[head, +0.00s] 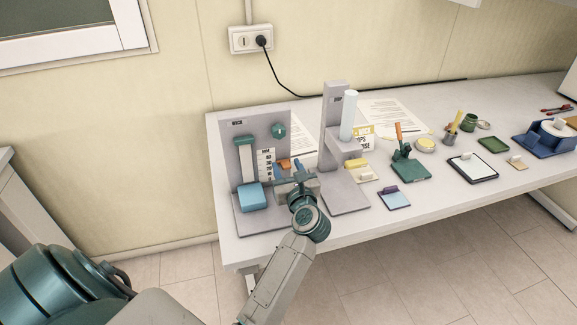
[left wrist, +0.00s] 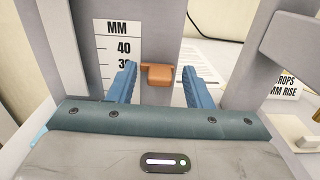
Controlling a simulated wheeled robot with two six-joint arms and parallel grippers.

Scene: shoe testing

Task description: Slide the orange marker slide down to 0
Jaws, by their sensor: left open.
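The orange marker slide (left wrist: 158,74) sits on the grey upright panel beside the MM scale (left wrist: 114,45). In the left wrist view it is right of the scale, a little below the 40 and near the 30 mark. My left gripper (left wrist: 160,80) is open, its blue fingers on either side of the marker, with gaps left and right. In the head view the marker (head: 283,164) shows just behind my left gripper (head: 287,170). The scale's lower marks are hidden by the gripper in the wrist view. My right gripper is not seen.
The tester has a blue block (head: 252,197) at left and a green knob (head: 279,130). A second grey stand (head: 331,125) with a white cylinder (head: 349,115) stands close right. A green stamp-like tool (head: 409,168) and small trays fill the table further right.

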